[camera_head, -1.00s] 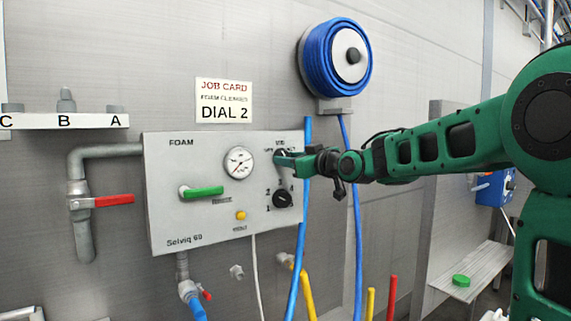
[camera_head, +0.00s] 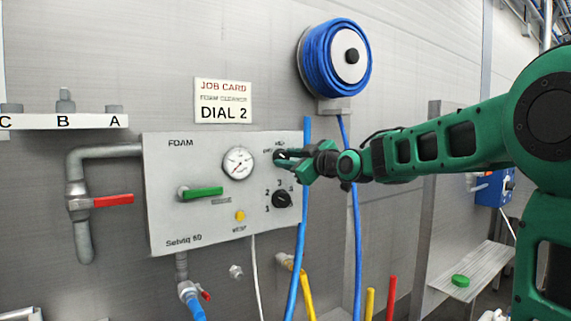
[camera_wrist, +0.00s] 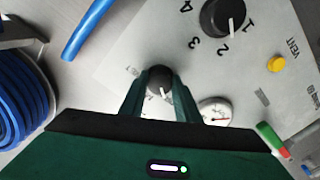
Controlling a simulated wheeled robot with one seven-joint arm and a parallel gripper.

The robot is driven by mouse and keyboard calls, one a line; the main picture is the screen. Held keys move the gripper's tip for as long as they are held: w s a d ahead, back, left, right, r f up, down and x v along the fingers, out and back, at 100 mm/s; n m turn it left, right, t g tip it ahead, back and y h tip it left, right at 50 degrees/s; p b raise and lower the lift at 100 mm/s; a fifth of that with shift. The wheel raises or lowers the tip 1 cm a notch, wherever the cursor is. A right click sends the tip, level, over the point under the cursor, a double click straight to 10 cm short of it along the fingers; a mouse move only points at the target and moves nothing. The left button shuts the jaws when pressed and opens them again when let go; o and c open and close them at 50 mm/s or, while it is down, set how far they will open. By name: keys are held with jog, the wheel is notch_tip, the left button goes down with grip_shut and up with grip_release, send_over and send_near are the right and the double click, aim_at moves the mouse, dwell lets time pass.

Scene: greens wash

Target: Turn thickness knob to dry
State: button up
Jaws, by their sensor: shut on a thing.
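The thickness knob (camera_head: 279,155) is the small dark upper knob at the right of the grey FOAM panel (camera_head: 205,235). My gripper (camera_head: 284,159) reaches it from the right, and its green fingers hide much of it. In the wrist view the dark knob (camera_wrist: 160,80) sits between the two fingertips of my gripper (camera_wrist: 161,92), which are shut on its sides. A pale pointer mark shows on the knob, but its exact setting is hard to read. Small labels around it are partly covered and too small to read surely.
A numbered dial (camera_head: 282,200) sits just below the knob. The gauge (camera_head: 238,163), green lever (camera_head: 201,192) and yellow button (camera_head: 240,216) are to the left. A blue hose (camera_head: 300,240) hangs close beside the panel's right edge, under my gripper.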

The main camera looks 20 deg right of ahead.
jog(key=shift+a, duration=0.1)
jog(key=o, duration=1)
jog(key=shift+o, duration=0.2)
jog(key=shift+s, duration=0.1)
jog(key=v, duration=1)
jog(key=shift+s, duration=0.25)
jog(key=shift+f, duration=0.1)
